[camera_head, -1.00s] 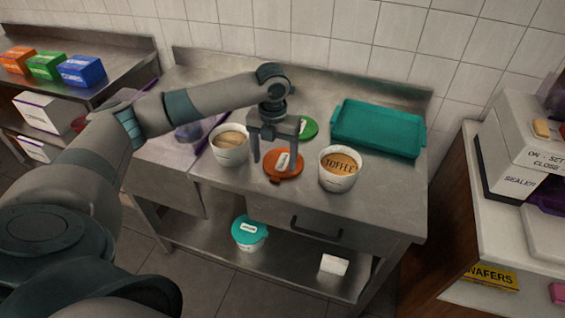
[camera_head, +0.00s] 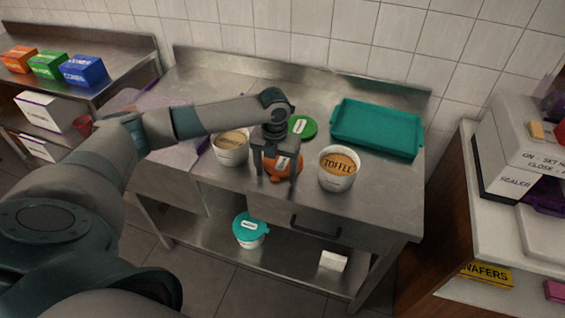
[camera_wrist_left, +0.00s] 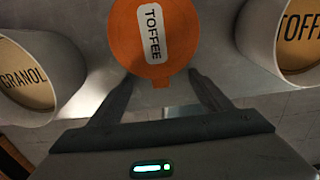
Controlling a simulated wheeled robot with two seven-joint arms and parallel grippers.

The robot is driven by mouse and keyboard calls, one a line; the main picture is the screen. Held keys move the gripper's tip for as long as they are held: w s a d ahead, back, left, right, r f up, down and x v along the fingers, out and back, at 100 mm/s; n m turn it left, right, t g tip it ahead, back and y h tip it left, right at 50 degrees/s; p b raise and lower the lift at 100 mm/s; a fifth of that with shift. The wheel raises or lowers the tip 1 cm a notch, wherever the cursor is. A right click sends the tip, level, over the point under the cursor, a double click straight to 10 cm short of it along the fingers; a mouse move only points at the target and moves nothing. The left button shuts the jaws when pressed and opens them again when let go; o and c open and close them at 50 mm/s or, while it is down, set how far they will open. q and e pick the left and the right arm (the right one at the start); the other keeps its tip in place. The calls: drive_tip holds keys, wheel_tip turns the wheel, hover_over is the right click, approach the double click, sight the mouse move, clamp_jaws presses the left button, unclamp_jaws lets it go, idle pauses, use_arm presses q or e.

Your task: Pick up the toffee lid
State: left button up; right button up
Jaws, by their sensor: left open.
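The toffee lid (camera_head: 284,167) is a round orange lid lying flat on the steel counter between two white tubs. In the left wrist view the lid (camera_wrist_left: 128,35) shows a white label reading TOFFEE and a small tab on its near edge. My left gripper (camera_head: 277,179) is open and empty over the lid, its fingers pointing down and partly hiding it. In the wrist view the fingertips (camera_wrist_left: 161,78) lie either side of the tab end of the lid; I cannot tell whether they touch it.
The toffee tub (camera_head: 338,180) stands right of the lid, the granola tub (camera_head: 231,158) left. A green lid (camera_head: 303,126) lies behind, and a teal tray (camera_head: 376,128) at the back right. A teal-lidded tub (camera_head: 249,236) is on the lower shelf. The counter's front right is clear.

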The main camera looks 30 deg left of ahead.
use_arm(q)
drive_tip(key=shift+c, duration=0.5)
drive_tip(key=c, duration=1.7)
drive_tip(key=shift+r, duration=0.15)
drive_tip(key=shift+r+b, duration=0.35)
drive_tip(key=shift+r, duration=0.35)
wheel_tip(320, 180, up, 8)
drive_tip(key=shift+r+b, duration=0.2)
drive_tip(key=shift+b, duration=0.95)
drive_tip(key=shift+d, duration=0.15)
